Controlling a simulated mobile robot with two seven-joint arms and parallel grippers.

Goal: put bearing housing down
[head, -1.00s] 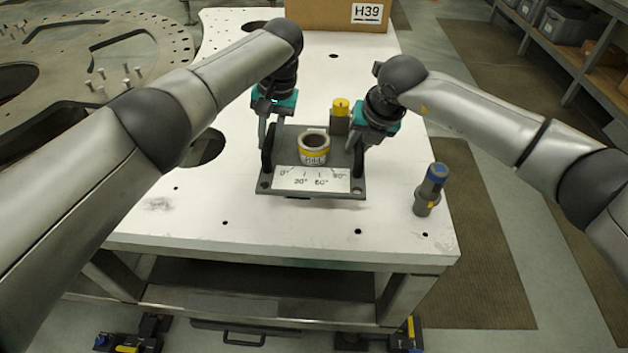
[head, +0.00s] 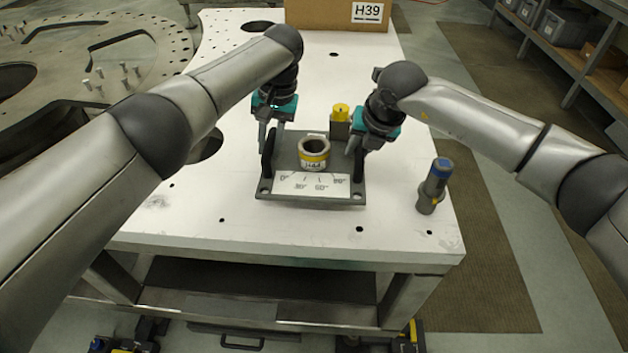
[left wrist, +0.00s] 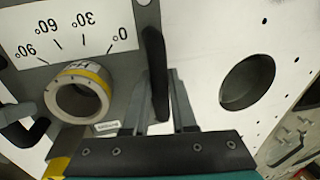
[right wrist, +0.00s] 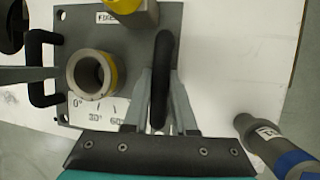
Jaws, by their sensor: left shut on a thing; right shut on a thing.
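The bearing housing seems to be the grey ring with a yellow band (head: 313,161), bore upward, on a grey plate (head: 284,153) with a white angle scale. It also shows in the left wrist view (left wrist: 101,84) and the right wrist view (right wrist: 110,72). My left gripper (head: 267,142) is shut on the plate's left black handle (head: 267,165). My right gripper (head: 356,145) is shut on the right black handle (right wrist: 160,75). Neither gripper touches the ring. The plate is over the white table; I cannot tell if its underside touches.
A yellow-topped block (head: 340,113) stands at the plate's back edge. A cardboard box marked H39 (head: 330,13) is at the back. A round table hole (left wrist: 247,82) lies left of the plate.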

